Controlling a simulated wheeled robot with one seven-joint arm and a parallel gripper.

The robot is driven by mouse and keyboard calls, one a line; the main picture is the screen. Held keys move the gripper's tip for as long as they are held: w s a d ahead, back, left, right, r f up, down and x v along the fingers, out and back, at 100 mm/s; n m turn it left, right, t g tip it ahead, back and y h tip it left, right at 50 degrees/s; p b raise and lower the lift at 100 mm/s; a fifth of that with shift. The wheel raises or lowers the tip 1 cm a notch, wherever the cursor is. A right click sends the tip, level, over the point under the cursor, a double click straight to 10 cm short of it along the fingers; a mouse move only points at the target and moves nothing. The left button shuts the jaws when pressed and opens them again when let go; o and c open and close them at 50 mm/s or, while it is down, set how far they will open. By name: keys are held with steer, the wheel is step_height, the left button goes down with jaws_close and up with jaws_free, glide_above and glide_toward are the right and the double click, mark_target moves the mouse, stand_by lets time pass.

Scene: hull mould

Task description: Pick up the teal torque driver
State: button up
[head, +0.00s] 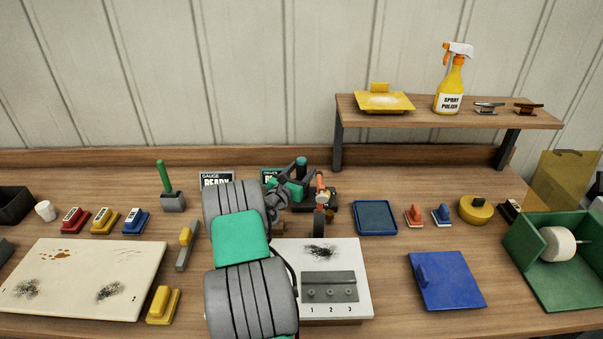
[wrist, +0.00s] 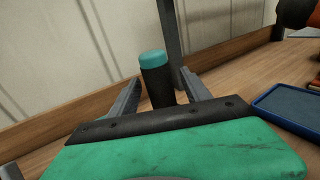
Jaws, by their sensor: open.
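The teal torque driver stands upright; its teal top (head: 301,161) shows just beyond my gripper in the head view. In the wrist view the driver (wrist: 155,76) shows a teal cap over a dark grip. My gripper (head: 303,174) is open and reaches away from me low over the back of the bench. In the wrist view its two fingers (wrist: 160,84) lie to the left and right of the driver, with gaps on both sides. The driver's lower part is hidden behind the gripper body. I cannot tell how deep it sits between the fingers.
An orange-topped tool (head: 319,189) stands close on the right of my gripper. A blue-rimmed tray (head: 375,217) lies further right, and its edge shows in the wrist view (wrist: 262,101). A shelf (head: 450,112) stands behind on dark legs. A white board (head: 350,265) lies in front.

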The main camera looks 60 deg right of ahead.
jaws_close()
stand_by(0.5)
step_height(320, 180, up, 10)
steer(key=shift+r+b, duration=0.1)
steer(key=shift+b, duration=0.6)
steer(key=c, duration=0.7)
jaws_free()
jaws_close()
